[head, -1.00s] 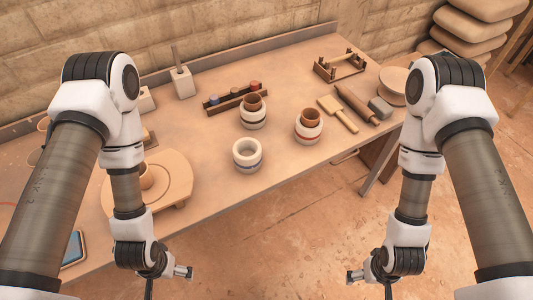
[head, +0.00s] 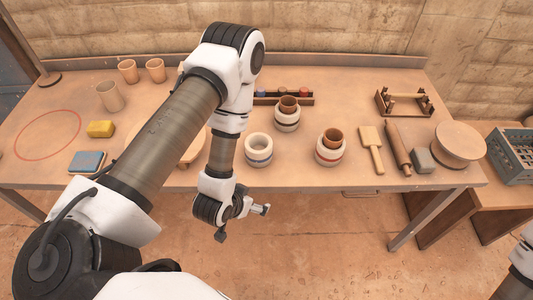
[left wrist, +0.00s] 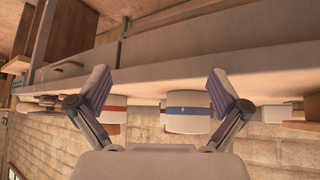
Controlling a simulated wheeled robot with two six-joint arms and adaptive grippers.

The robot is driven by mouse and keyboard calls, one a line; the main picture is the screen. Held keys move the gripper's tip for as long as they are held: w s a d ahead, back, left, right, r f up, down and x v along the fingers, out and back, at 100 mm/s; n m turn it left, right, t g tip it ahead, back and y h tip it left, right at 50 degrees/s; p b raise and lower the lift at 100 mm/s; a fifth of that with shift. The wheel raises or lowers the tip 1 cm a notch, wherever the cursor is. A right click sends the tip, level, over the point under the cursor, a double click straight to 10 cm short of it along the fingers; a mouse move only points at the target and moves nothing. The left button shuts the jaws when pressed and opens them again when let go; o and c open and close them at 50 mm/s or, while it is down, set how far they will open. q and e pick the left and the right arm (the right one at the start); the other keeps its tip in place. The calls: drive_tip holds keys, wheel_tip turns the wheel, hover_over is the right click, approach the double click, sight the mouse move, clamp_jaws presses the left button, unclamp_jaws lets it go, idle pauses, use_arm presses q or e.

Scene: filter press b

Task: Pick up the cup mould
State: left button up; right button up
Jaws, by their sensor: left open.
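Three white, cup-shaped moulds stand on the bench. The empty one with a blue band (head: 258,150) is nearest my left gripper; one with a dark band (head: 287,118) and one with a red band (head: 330,152) each hold a brown cup. My left gripper (head: 262,209) is open and empty, in front of the bench edge and apart from the moulds. In the left wrist view, which looks upside down, the blue-banded mould (left wrist: 188,112) shows beyond the spread fingers (left wrist: 160,85), with the red-banded mould (left wrist: 113,110) beside it. My right gripper is out of view.
The bench (head: 300,185) also bears a wooden paddle (head: 371,148), a rolling pin (head: 397,145), a grey block (head: 423,160), a round wheel (head: 458,143), a rack (head: 404,102), a yellow sponge (head: 100,129) and several beakers. A board (head: 190,150) lies partly behind my left arm.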

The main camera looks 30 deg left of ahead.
sight(262, 143)
use_arm(q)
drive_tip(key=w+a+r+t, duration=0.1)
drive_tip(key=w+r, duration=0.1)
drive_tip(key=w+a+r+t+y, duration=0.1)
drive_tip(key=w+t, duration=0.1)
drive_tip(key=w+a+r+t, duration=0.1)
drive_tip(key=w+r, duration=0.1)
drive_tip(key=shift+w+a+r+n+t+b, duration=0.15)
drive_tip(key=shift+w+r+n+t+b, duration=0.15)
drive_tip(key=shift+r+n, duration=0.1)
drive_tip(key=shift+w+a+r+n+t+y, duration=0.15)
drive_tip(key=shift+w+a+r+t+y, duration=0.15)
drive_tip(key=shift+w+a+r, duration=0.25)
drive_tip(key=shift+w+a+r+n+t+y, duration=0.2)
drive_tip(key=shift+w+a+r+t, duration=0.1)
drive_tip(key=shift+a, duration=0.35)
drive_tip(key=x, duration=0.2)
drive_tip(key=p+x, duration=0.1)
drive_tip(key=x, duration=0.3)
drive_tip(key=shift+w+d+f+p, duration=0.2)
drive_tip(key=shift+d+p, duration=0.05)
drive_tip(key=shift+p, duration=0.15)
drive_tip(key=shift+w+a+f, duration=0.2)
drive_tip(key=shift+w+f, duration=0.05)
drive_tip(key=shift+f, duration=0.05)
drive_tip(key=c, duration=1.3)
